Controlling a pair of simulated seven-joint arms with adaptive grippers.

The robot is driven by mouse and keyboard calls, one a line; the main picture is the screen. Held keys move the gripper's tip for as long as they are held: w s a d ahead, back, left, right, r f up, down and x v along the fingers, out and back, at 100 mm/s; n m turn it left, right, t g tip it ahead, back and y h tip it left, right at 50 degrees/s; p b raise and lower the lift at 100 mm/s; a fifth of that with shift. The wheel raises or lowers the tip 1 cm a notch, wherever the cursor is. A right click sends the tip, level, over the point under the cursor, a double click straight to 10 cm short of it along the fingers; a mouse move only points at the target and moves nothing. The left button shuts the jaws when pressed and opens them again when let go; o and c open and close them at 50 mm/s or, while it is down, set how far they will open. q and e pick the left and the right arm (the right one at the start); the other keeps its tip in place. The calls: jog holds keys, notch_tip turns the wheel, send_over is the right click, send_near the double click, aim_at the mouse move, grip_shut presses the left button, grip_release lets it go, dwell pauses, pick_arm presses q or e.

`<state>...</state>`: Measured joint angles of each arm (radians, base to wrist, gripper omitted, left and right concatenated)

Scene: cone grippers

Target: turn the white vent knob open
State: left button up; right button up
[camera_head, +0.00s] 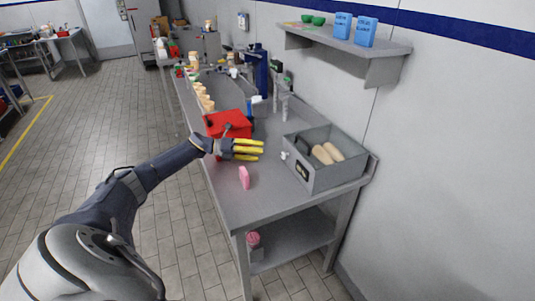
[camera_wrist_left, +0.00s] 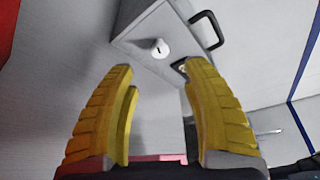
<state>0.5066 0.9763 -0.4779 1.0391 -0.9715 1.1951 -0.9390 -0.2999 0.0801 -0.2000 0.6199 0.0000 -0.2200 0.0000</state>
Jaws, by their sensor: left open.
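The white vent knob (camera_wrist_left: 160,49) is a small round knob with a dark mark, on the wall of a grey box. In the head view the knob (camera_head: 284,156) shows small on the left side of the grey box (camera_head: 322,175), which stands on the bench. My left gripper (camera_head: 262,149) has yellow fingers and is open and empty, left of the knob and apart from it. In the left wrist view the gripper's fingers (camera_wrist_left: 162,80) are spread, with the knob ahead between and beyond their tips. My right gripper is not in view.
A red box (camera_head: 228,123) stands behind my gripper on the grey bench (camera_head: 270,200). A pink object (camera_head: 244,177) stands near the bench's front left. The grey box holds tan rolls (camera_head: 328,153). A wall shelf (camera_head: 345,42) hangs above.

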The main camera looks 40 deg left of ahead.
aim_at(282, 156)
pick_arm(q)
jog(key=shift+v, duration=0.85)
jog(key=shift+s+a+f, duration=0.1)
jog(key=shift+s+f, duration=0.15)
jog(key=shift+s, duration=0.05)
jog(key=s+m+y, duration=0.1)
jog(key=s+m, duration=0.1)
jog(key=s+a+m+y, duration=0.1)
jog(key=y, duration=0.1)
jog(key=shift+s+m, duration=0.4)
jog(key=r+m, duration=0.1)
jog(key=s+d+r+m+t+y, duration=0.1)
jog(key=s+d+r+m+y, duration=0.1)
jog(key=r, duration=0.1)
jog(key=shift+s+m, duration=0.2)
jog(key=shift+m, duration=0.2)
jog(key=shift+d+r, duration=0.15)
jog(key=shift+r, duration=0.05)
jog(key=shift+r+x, duration=0.15)
jog(key=shift+x, duration=4.15)
jog(key=shift+r+x, duration=0.1)
jog(key=shift+x, duration=4.25)
jog(key=shift+w, duration=0.15)
jog(key=shift+c, duration=0.3)
grip_shut()
